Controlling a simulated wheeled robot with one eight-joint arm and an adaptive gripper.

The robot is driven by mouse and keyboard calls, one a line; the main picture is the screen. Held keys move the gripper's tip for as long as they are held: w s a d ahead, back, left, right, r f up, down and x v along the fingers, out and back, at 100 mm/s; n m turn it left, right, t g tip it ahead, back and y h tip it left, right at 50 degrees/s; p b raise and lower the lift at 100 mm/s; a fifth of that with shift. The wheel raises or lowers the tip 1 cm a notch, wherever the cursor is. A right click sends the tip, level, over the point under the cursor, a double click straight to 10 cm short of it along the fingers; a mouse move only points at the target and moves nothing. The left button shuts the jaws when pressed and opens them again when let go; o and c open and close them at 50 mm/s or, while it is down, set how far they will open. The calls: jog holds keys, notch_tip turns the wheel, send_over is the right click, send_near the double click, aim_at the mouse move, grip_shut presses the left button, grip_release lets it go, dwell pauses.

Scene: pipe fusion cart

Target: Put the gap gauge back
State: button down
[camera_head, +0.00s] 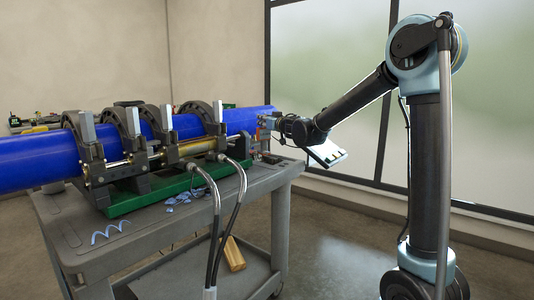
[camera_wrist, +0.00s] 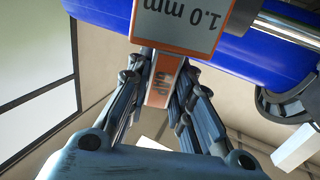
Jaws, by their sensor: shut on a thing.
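The gap gauge (camera_wrist: 180,22) is an orange and white tag marked "1.0 mm", with a narrower part lettered "GAP" between my fingers. My gripper (camera_wrist: 160,82) is shut on that narrower part in the wrist view. In the head view my gripper (camera_head: 269,122) is at the right end of the cart, close to the blue pipe's right end. The gauge is too small there to make out clearly. In the wrist view the gauge overlaps the blue pipe (camera_wrist: 265,62); I cannot tell whether they touch.
The blue pipe (camera_head: 40,160) runs through several dark clamps (camera_head: 128,125) on a green base (camera_head: 150,196) on the grey cart (camera_head: 62,222). Blue shavings (camera_head: 178,198) lie on the cart top. Black hoses (camera_head: 236,200) hang over its front.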

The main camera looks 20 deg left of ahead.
aim_at(265, 137)
jog(key=shift+f, duration=4)
jog(key=c, duration=1.4)
grip_release()
